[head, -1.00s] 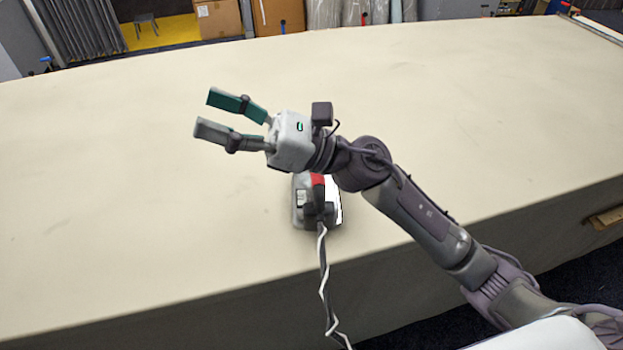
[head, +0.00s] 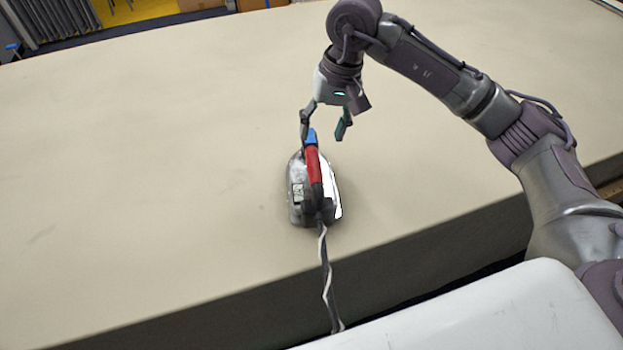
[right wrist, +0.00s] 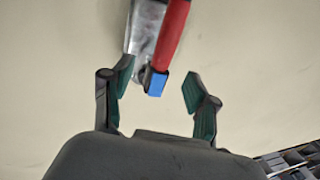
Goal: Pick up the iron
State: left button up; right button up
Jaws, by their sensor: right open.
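The iron (head: 297,205) sits on the cloth table near its front edge, with a metallic body, a red handle (head: 314,166) and a blue piece at the handle's far end. Its cord hangs over the front edge. My right gripper (head: 325,141) is open just beyond the handle's blue end, pointing down. In the right wrist view, the blue end (right wrist: 155,83) of the iron lies between the open fingertips (right wrist: 158,85), closer to the left finger. I cannot tell whether that finger touches it. My left gripper is not in view.
The pale cloth table (head: 150,170) is otherwise clear, with wide free room to the left and behind. The twisted cord (head: 326,285) runs down the table's front side. Boxes and a curtain stand on the floor beyond the far edge.

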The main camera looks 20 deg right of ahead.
aim_at(314, 153)
jog(key=f, duration=0.2)
jog(key=shift+w+a+f, duration=0.1)
jog(key=shift+a+f, duration=0.25)
jog(key=shift+f, duration=0.05)
jog(key=shift+a+f+p, duration=0.1)
jog(key=shift+f+p, duration=0.1)
jog(key=shift+p, duration=0.35)
jog(key=f+p, duration=0.1)
jog(key=a+f+p, duration=0.1)
jog(key=f, duration=0.1)
jog(key=shift+f, duration=0.3)
jog(key=shift+w+f, duration=0.1)
jog(key=shift+f, duration=0.45)
grip_shut()
jog(key=shift+w+r, duration=0.15)
